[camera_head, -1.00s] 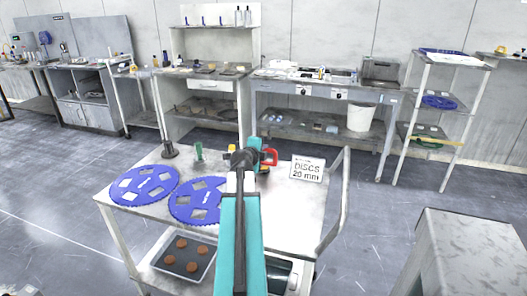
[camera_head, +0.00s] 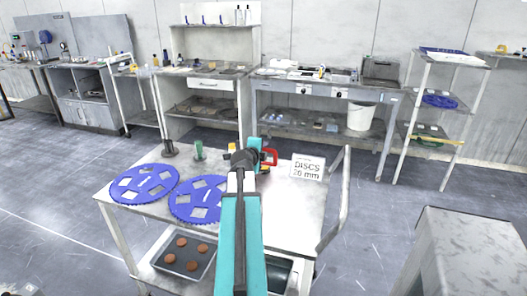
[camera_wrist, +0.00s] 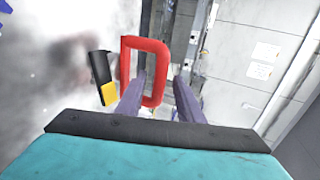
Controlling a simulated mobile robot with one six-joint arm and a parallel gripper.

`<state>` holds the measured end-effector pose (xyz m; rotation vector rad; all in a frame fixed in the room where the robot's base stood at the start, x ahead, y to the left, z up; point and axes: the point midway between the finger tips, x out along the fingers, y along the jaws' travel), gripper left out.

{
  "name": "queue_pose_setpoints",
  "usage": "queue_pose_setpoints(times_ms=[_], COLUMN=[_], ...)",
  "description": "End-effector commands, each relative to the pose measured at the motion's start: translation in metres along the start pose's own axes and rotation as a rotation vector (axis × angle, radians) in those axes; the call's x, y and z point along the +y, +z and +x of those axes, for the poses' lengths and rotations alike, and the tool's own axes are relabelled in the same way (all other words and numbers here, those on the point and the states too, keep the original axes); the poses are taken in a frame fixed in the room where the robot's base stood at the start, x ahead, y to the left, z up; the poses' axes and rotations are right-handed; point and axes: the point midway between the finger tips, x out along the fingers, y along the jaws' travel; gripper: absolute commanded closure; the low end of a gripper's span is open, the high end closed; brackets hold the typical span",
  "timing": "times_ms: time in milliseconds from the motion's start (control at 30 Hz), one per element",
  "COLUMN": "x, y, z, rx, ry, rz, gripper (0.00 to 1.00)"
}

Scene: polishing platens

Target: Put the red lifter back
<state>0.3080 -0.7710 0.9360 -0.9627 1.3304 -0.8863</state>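The red lifter shows in the wrist view as an upright red rectangular loop (camera_wrist: 165,75), just ahead of my gripper (camera_wrist: 160,92). My gripper's two purple-grey fingers are apart. The left finger overlaps the loop's lower left part in the picture; the right finger is clear of it on the right. I cannot tell whether the left finger touches it. In the head view, the red lifter (camera_head: 271,157) shows just right of my wrist, above the cart top (camera_head: 300,215). My fingers and its lower part are hidden there by my arm.
A black and yellow item (camera_wrist: 103,78) stands close left of the loop. On the cart are two blue perforated discs (camera_head: 145,184) (camera_head: 196,200), a green cylinder (camera_head: 198,150) and a "DISCS 20 mm" sign (camera_head: 307,168). A tray of brown discs (camera_head: 203,275) sits below.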

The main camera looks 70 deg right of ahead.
Motion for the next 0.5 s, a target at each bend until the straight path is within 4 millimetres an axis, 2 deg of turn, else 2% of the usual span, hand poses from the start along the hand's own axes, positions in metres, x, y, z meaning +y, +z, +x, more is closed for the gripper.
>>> queue_pose_setpoints(times_ms=[300,500], x=[-0.003,-0.001], y=[0.0,-0.001], z=[-0.002,-0.019], rx=[0.0,0.0], ry=[0.0,-0.001], rz=[0.0,0.001], gripper=[0.66,0.66])
